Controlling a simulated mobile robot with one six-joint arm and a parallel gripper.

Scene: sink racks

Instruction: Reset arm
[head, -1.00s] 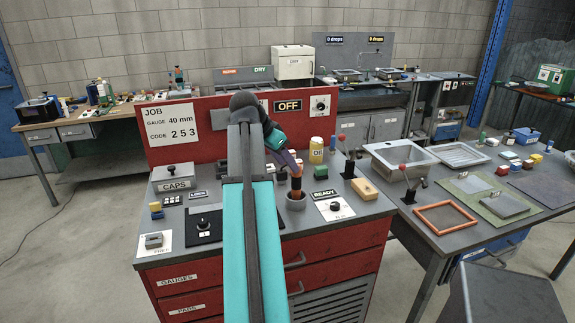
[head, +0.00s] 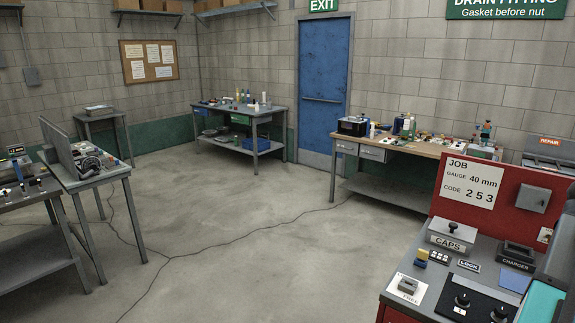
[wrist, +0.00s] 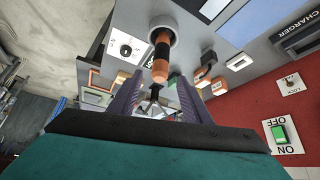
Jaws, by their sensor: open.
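In the wrist view, my gripper (wrist: 158,94) is open, its two purple-grey fingers apart and nothing held between them. An orange-and-black handled tool (wrist: 161,58) stands in a round grey holder (wrist: 172,29) just beyond the fingertips. The handle's orange end points toward the gripper, and I cannot tell how wide the gap is. In the head view, only a teal part of my arm shows at the lower right edge. The gripper itself is outside that view.
The red workbench (head: 398,316) carries a CAPS box (head: 452,235), a charger (head: 517,255) and a black panel with knobs (head: 478,301). The wrist view shows a green ON/OFF switch (wrist: 281,133) on the red panel. Open floor (head: 230,230) lies left of the bench.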

